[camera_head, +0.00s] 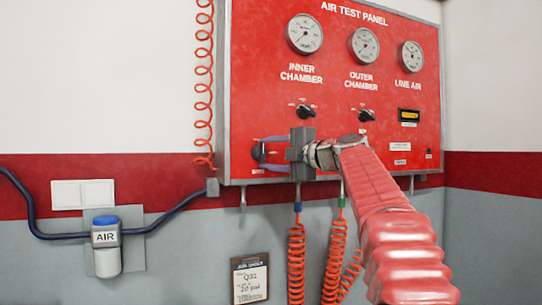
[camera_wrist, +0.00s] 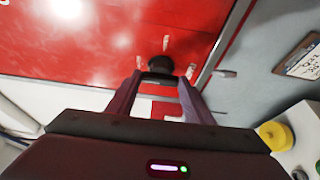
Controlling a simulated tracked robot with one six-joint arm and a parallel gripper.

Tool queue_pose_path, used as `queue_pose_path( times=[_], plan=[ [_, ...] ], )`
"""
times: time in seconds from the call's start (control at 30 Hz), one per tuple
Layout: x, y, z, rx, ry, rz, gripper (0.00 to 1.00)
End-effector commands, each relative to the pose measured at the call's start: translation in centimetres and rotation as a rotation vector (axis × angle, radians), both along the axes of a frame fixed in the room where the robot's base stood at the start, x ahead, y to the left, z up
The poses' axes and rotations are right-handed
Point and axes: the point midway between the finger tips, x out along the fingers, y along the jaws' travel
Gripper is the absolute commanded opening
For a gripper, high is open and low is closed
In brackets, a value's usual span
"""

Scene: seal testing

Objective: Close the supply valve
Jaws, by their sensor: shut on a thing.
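The supply valve appears to be the dark knob (camera_head: 257,153) at the lower left of the red air test panel (camera_head: 270,60). My gripper (camera_head: 266,152) reaches it from the right, its two fingers above and below it. In the wrist view the fingers of my gripper (camera_wrist: 160,79) lie either side of the dark round knob (camera_wrist: 161,66) and are shut on it. The fingers hide part of the knob, and its turn angle cannot be told.
The panel has an inner chamber gauge (camera_head: 305,34), an outer chamber gauge (camera_head: 365,45) and a line air gauge (camera_head: 412,55). Black knobs (camera_head: 304,110) sit below. Orange coiled hoses (camera_head: 297,260) hang beneath. A clipboard (camera_head: 250,280) and an AIR filter (camera_head: 106,248) are on the wall.

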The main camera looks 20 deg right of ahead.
Motion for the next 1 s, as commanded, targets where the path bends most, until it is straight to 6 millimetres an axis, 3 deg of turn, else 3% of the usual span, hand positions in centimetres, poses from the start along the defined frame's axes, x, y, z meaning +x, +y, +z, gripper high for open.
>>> queue_pose_path(
  times=[0.4, 0.43, 0.6, 0.7, 1.0],
  plan=[
    [0.17, 0.27, -0.6, -0.011, 0.012, 0.01, 0.25],
    [0.18, 0.27, -0.61, -0.011, 0.012, 0.01, 0.49],
    [0.13, 0.22, -0.44, -0.01, 0.009, 0.007, 0.61],
    [0.09, 0.17, -0.34, -0.009, 0.007, 0.006, 0.66],
    [-0.19, 0.01, -0.17, -0.008, 0.004, 0.004, 0.66]
  ],
)
